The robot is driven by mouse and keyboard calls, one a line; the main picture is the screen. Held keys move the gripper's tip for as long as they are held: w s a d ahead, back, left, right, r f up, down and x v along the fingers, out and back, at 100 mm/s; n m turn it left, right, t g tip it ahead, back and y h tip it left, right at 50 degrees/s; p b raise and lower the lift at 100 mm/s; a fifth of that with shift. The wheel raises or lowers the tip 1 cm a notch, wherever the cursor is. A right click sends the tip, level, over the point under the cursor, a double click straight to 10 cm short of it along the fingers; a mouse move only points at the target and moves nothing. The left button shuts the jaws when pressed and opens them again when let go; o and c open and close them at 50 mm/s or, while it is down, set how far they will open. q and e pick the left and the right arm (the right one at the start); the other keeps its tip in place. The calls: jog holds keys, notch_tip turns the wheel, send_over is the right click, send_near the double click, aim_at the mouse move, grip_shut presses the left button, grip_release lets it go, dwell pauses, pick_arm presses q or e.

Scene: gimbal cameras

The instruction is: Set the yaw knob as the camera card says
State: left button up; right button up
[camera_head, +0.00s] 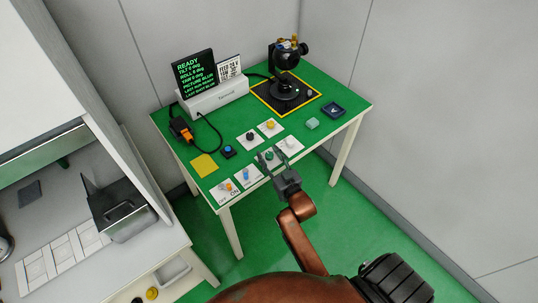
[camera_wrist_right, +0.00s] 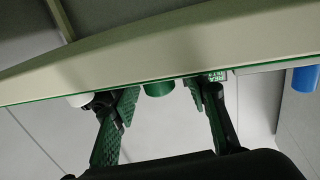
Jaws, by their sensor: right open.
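My right gripper (camera_head: 271,159) is open and empty at the table's near edge. In the right wrist view its fingers (camera_wrist_right: 162,92) stand apart, with a green knob (camera_wrist_right: 159,89) showing between and beyond them. The green knob (camera_head: 269,155) sits on a white plate in the head view. Other plates carry a white knob (camera_head: 290,142), a black knob (camera_head: 251,136) and a yellow knob (camera_head: 270,125). I cannot read which is yaw. The card (camera_head: 229,68) is too small to read surely. The screen (camera_head: 194,75) shows READY and zero-degree lines. My left gripper is out of view.
The gimbal camera (camera_head: 287,62) stands on a black, yellow-edged plate at the back. A blue knob (camera_head: 246,173) and an orange switch (camera_head: 227,187) sit left of the gripper.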

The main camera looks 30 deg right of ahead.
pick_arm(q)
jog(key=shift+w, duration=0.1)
pick_arm(e)
jog(key=c, duration=0.5)
grip_shut()
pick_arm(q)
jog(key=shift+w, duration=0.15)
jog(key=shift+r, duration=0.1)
